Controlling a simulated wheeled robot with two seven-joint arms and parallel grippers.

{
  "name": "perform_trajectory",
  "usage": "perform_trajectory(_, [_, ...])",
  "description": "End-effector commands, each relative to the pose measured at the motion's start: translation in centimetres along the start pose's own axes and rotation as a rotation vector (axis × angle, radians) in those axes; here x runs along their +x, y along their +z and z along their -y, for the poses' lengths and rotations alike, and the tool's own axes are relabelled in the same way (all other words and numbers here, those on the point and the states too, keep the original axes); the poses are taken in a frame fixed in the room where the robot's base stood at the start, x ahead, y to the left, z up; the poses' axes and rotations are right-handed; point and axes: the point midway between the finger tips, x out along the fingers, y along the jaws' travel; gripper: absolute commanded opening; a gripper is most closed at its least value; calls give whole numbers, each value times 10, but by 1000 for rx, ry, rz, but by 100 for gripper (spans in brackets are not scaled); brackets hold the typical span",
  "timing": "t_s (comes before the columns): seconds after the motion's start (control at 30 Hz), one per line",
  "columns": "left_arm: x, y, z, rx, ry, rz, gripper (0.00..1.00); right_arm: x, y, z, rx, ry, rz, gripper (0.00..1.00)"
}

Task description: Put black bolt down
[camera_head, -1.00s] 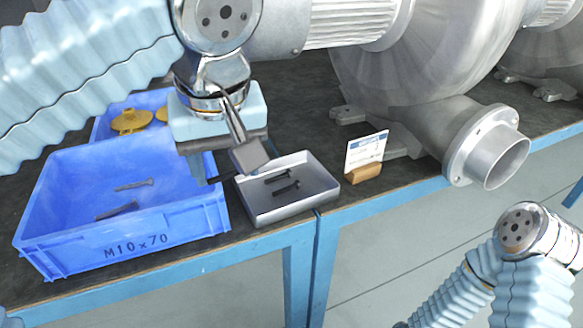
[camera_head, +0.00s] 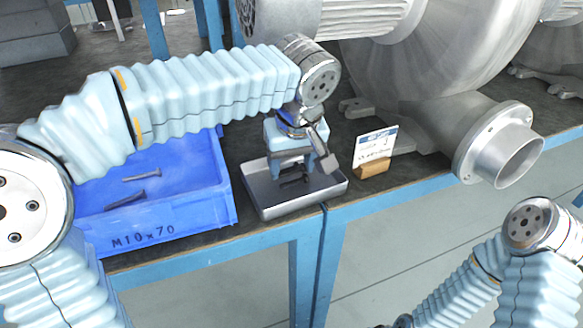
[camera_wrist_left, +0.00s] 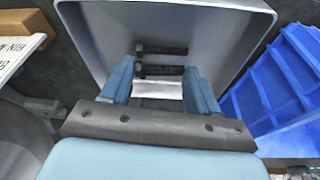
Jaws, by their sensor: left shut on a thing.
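My left gripper (camera_head: 292,172) is over the grey metal tray (camera_head: 262,207), fingers down and shut on a black bolt. In the left wrist view two dark bolts show at the tray: one lies on its floor (camera_wrist_left: 162,48), and the other (camera_wrist_left: 162,70) appears between the fingertips (camera_wrist_left: 161,82). I cannot tell for certain whether this nearer bolt touches the tray floor. In the head view the fingers partly hide the bolts.
A blue crate (camera_head: 216,222) marked M10x70 with bolts inside stands left of the tray. A white card (camera_head: 376,146) on a wooden block (camera_head: 373,169) stands to its right. The large grey blower (camera_head: 430,60) stands behind. The tray is near the bench's front edge.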

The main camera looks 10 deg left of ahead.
Motion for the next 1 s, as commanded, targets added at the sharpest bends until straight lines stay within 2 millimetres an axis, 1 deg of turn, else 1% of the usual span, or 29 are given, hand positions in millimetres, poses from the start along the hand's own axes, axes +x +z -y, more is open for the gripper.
perform_trajectory(0.03, [8, 2, 2, 1, -6, 3, 31, 2, 0, -1, 0, 0, 0, 43])
perform_trajectory(0.1, [11, 4, 1, 1, -5, 2, 31, 2, 0, -1, 0, 0, 0, 43])
perform_trajectory(0.37, [12, 4, 1, 1, -3, 2, 31, 2, 0, -1, 0, 0, 0, 43])
perform_trajectory(0.4, [12, 4, 1, 1, -3, 2, 63, 2, 0, -1, 1, 0, 0, 43])
perform_trajectory(0.53, [12, 4, 1, 1, -4, 2, 83, 2, 0, -1, 0, 0, 0, 43])
perform_trajectory(0.57, [12, 4, 1, 1, -4, 2, 86, 2, 0, -1, 0, 0, 0, 43])
perform_trajectory(0.87, [9, 4, 1, 1, -3, 2, 86, 1, 0, 0, 0, 0, 0, 43])
perform_trajectory(0.97, [-2, 3, 0, 1, -2, 1, 86, 0, 0, 0, 0, 0, 0, 43])
perform_trajectory(1.0, [-9, 3, 0, 1, -1, 1, 86, -1, 0, 0, 0, 0, 0, 43])
